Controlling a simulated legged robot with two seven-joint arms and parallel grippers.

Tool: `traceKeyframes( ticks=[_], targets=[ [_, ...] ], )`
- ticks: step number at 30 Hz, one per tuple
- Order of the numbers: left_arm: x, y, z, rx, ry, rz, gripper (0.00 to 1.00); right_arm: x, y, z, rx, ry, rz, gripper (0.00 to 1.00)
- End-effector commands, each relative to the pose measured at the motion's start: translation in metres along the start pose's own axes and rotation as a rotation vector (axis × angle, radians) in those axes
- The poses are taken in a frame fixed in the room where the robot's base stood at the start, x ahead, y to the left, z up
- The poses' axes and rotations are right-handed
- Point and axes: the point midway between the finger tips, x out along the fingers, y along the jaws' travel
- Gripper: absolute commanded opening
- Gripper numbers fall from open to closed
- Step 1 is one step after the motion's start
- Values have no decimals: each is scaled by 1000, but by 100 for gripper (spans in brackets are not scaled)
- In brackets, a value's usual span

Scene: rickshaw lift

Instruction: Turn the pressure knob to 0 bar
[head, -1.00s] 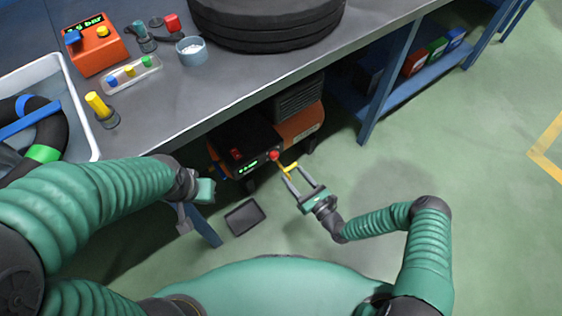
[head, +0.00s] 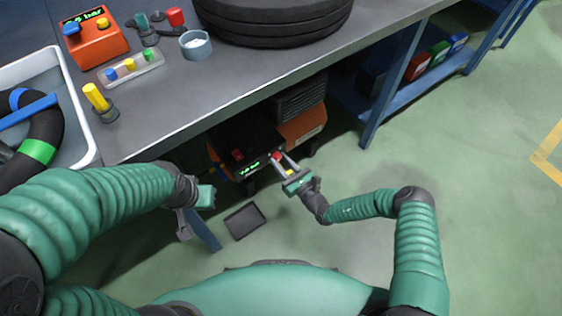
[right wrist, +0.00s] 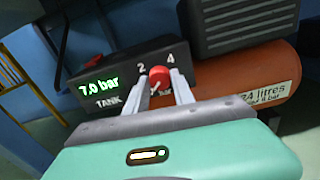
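The red pressure knob (right wrist: 159,75) is on the compressor's dark front panel, with the figures 2 and 4 printed above it. It also shows in the head view (head: 276,156). My right gripper (head: 284,160) has its fingers on either side of the knob; a gap is hard to make out, and I cannot tell whether they touch it. The green display (right wrist: 98,86) beside the knob reads 7.0 bar, above the word TANK. My left gripper (head: 200,195) hangs left of the compressor, away from the knob; its fingers are not clear.
The orange compressor tank (head: 305,127) sits under the grey workbench (head: 190,108), whose edge overhangs it. A blue table leg (head: 204,233) and a dark tray (head: 245,221) on the floor are near my left gripper. Open green floor lies to the right.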

Motion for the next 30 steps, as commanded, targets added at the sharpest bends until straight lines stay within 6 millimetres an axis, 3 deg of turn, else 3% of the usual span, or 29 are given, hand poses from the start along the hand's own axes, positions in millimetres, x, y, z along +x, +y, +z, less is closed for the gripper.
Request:
traceKeyframes(
  ticks=[1,3,8,12,19,20,21,25,30],
  targets=[
    [0,0,0,0,0,0,0,0,0,0,0,1,0,10],
    [0,0,0,0,0,0,0,-1,0,0,0,1,0,0],
    [-2,0,0,0,0,0,0,-1,0,0,-5,1,-1,0],
    [-16,0,-4,0,0,0,0,-1,0,3,-70,2,-2,0],
    [-13,0,-3,0,0,0,0,-1,0,-2,-83,2,-1,0],
    [-13,0,-3,0,0,0,0,-1,0,-2,-83,2,-1,31],
    [-13,0,-3,0,0,0,0,-1,0,-2,-83,2,-1,36],
    [-13,0,-3,0,0,0,0,-1,0,-2,-83,1,0,51],
    [-13,0,-3,0,0,0,0,-1,0,-1,-83,0,0,51]
  ],
)
